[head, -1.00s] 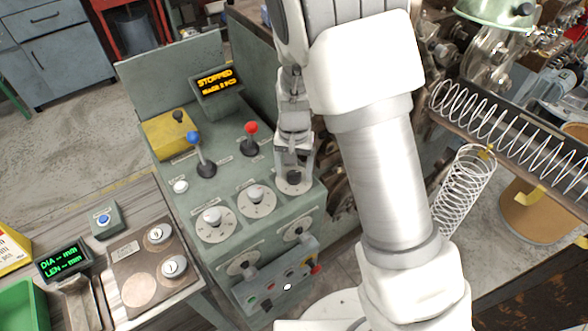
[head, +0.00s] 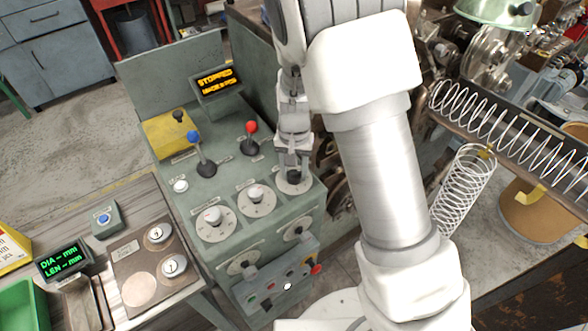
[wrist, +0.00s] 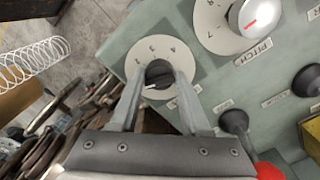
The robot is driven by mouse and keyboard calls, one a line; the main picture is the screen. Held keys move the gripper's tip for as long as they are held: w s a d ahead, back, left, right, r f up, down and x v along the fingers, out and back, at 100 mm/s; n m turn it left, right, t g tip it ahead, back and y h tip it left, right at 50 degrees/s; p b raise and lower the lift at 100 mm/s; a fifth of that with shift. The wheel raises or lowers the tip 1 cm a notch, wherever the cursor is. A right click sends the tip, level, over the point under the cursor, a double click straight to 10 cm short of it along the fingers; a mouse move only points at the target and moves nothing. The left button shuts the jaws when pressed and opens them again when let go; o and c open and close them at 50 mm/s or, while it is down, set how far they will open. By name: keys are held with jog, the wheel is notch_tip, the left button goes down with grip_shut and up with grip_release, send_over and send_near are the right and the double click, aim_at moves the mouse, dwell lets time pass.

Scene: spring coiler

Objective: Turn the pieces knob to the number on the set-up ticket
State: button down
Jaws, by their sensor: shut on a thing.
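The black knob (head: 294,178) sits on a round pale dial at the right end of the upper row on the green control panel. My gripper (wrist: 158,78) is shut on this knob, one finger on each side. In the wrist view the black knob (wrist: 158,72) has a white mark pointing to the lower left. Small figures on its dial (wrist: 141,57) are too small to read surely. The knob's own label is not readable. No set-up ticket can be made out. The display (head: 215,82) reads STOPPED, with a blurred line below.
The pitch knob (wrist: 246,15), silver with a red mark, is beside the black one. A blue-topped lever (head: 199,150) and a red-topped lever (head: 251,137) stand behind the dials. More dials and a button box (head: 280,286) are below.

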aim_at(294, 171)
jog(key=shift+m, duration=0.3)
jog(key=m+p, duration=0.1)
jog(key=m, duration=0.3)
jog(key=shift+m+p, duration=0.6)
jog(key=shift+m, duration=1.5)
jog(key=shift+c, duration=1.9)
grip_release()
notch_tip(294, 171, up, 18)
jog(key=shift+f, duration=0.25)
